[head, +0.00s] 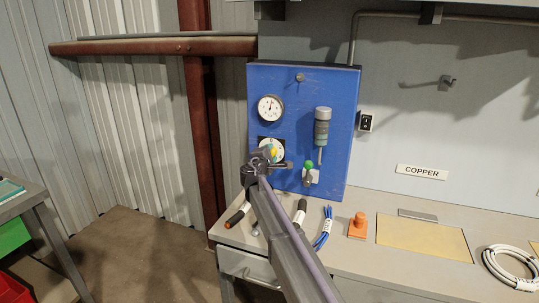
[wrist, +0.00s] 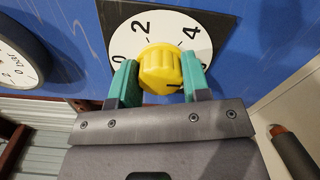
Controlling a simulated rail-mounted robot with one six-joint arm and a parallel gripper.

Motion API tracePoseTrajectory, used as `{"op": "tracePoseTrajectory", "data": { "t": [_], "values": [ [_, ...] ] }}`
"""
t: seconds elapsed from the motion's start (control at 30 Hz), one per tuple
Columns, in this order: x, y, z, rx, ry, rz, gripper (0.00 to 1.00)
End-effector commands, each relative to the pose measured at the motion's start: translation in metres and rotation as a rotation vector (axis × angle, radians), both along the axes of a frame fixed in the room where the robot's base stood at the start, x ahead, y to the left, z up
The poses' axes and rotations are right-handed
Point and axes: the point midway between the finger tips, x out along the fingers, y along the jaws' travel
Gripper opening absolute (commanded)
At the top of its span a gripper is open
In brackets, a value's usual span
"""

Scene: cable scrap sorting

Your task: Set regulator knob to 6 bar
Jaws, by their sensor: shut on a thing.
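The yellow regulator knob (wrist: 160,70) sits on a white round dial (wrist: 178,27) with black numbers; 0, 2 and 4 show in the wrist view. My gripper (wrist: 158,78) has one green finger on each side of the knob, shut on it. The 6 is not visible there, and I cannot make out a pointer on the knob. In the head view my gripper (head: 270,154) is at the dial on the blue panel (head: 335,85) and covers part of it. The round white gauge (head: 270,108) is above the dial; its needle points roughly upward.
A grey cylindrical unit (head: 322,128) and a green-topped valve (head: 308,167) are on the panel, right of the dial. Tools, blue cables (head: 323,228) and an orange block (head: 357,226) lie on the bench below. A white cable coil (head: 511,267) lies at far right.

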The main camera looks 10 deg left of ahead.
Motion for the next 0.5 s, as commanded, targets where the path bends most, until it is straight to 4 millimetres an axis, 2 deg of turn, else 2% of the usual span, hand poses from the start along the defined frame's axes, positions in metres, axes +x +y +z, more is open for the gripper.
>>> {"op": "tracePoseTrajectory", "data": {
  "t": [0.5],
  "values": [
    [-0.0006,-0.0002,-0.0004,0.044,-0.011,0.0,0.2]
  ]
}}
